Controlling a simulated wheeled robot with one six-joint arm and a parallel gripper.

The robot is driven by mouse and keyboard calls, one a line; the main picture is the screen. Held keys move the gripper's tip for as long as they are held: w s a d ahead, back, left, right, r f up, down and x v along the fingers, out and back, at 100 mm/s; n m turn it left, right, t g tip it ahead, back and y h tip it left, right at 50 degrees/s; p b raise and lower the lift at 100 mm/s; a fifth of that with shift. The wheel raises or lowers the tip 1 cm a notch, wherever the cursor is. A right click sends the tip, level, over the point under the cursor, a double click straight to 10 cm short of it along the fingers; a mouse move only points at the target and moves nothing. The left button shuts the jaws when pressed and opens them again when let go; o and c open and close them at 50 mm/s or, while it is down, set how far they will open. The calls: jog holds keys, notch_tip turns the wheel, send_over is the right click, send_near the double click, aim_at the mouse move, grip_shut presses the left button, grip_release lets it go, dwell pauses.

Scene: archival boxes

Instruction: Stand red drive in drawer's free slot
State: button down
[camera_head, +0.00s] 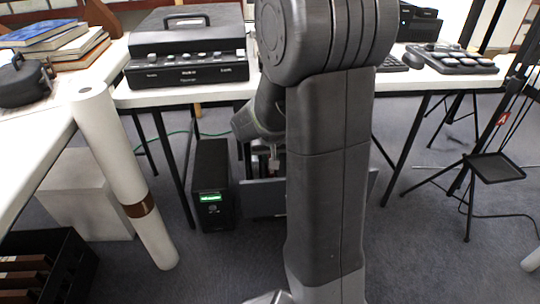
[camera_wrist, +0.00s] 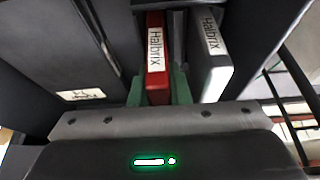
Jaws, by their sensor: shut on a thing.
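The red drive (camera_wrist: 157,72), with a white "Halbrix" label, is upright in the middle of the wrist view. My gripper (camera_wrist: 158,92) is shut on it, with a green finger on each side. A grey drive (camera_wrist: 209,58) with the same label stands just right of it. Dark walls, probably the drawer's, surround them; the slot and the drive's lower end are hidden. In the head view my gripper (camera_head: 273,160) is low under the table, partly behind my arm. A grey panel (camera_head: 262,198), perhaps the drawer's front, shows below it.
A black unit with a green display (camera_head: 210,185) stands on the floor left of my gripper. Table legs (camera_head: 172,165) are close by. A white table (camera_head: 190,95) bears a black case (camera_head: 188,50). A white tube (camera_head: 125,175) leans at left.

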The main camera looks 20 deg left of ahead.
jog(key=shift+f, duration=0.3)
jog(key=c, duration=1.3)
grip_release()
jog(key=p+v, duration=0.5)
jog(key=v, duration=0.9)
jog(key=shift+p, duration=0.3)
jog(key=shift+f, duration=0.1)
jog(key=b+x, duration=0.5)
jog(key=x, duration=0.8)
jog(key=shift+w+f+b, duration=0.1)
jog(key=shift+f+b, duration=0.2)
jog(key=shift+f, duration=0.05)
jog(key=shift+r, duration=0.25)
